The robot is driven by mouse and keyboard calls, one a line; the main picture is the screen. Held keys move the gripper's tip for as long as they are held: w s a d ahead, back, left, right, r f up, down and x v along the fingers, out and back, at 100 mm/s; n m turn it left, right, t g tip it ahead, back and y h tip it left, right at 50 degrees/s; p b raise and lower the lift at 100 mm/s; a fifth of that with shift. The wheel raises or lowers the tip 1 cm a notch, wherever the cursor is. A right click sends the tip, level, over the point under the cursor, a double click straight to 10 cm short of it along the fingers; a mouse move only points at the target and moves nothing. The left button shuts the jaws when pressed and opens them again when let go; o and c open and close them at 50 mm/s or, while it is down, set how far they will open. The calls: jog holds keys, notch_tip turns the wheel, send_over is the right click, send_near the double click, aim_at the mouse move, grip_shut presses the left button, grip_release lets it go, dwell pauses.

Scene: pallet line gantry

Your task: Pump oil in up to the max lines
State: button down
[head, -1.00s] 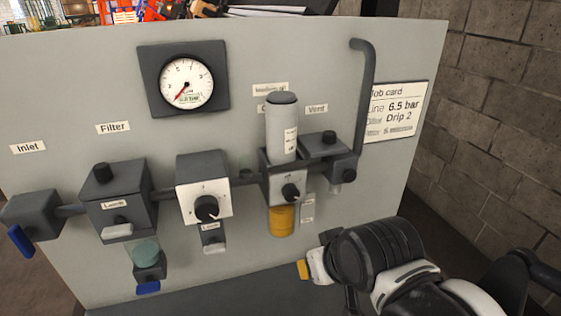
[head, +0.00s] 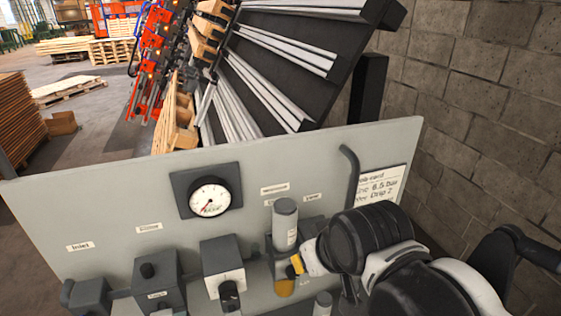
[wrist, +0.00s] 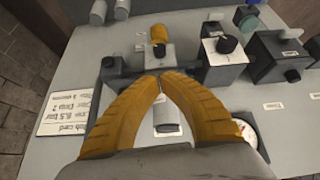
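The lubricator has a grey cylinder (head: 285,222) on top and a bowl with amber oil (head: 285,287) below, on the grey panel. In the wrist view, which is upside down, the amber bowl (wrist: 158,34) and the grey cylinder (wrist: 167,117) also show. My gripper (head: 297,264) is beside the lubricator block in the head view, overlapping its right side. In the wrist view my gripper's yellow fingertips (wrist: 160,76) meet over the block with nothing seen between them. I cannot tell whether they touch it. No max lines are readable.
The filter block (head: 155,280), regulator (head: 222,262) and gauge (head: 210,198) sit left of the lubricator. A bent grey pipe (head: 350,175) and job card (head: 380,187) are to its right. Two small grey cylinders (wrist: 110,10) stand below the panel. A block wall (head: 470,130) bounds the right.

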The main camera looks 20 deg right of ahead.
jog(key=w+r+n+g+p, duration=0.1)
jog(key=w+r+n+p, duration=0.15)
jog(key=r, duration=0.35)
jog(key=w+r+n+g+p, duration=0.1)
jog(key=r+n+p, duration=0.1)
jog(key=r+p, duration=0.35)
notch_tip(320, 180, up, 8)
jog(key=n+g+b, duration=0.2)
jog(key=n+g, duration=0.3)
jog(key=n, duration=0.8)
send_over(281, 202)
jog(key=shift+f, duration=0.1)
notch_tip(281, 202, down, 14)
jog(key=shift+r+p, duration=0.1)
jog(key=shift+p, duration=0.7)
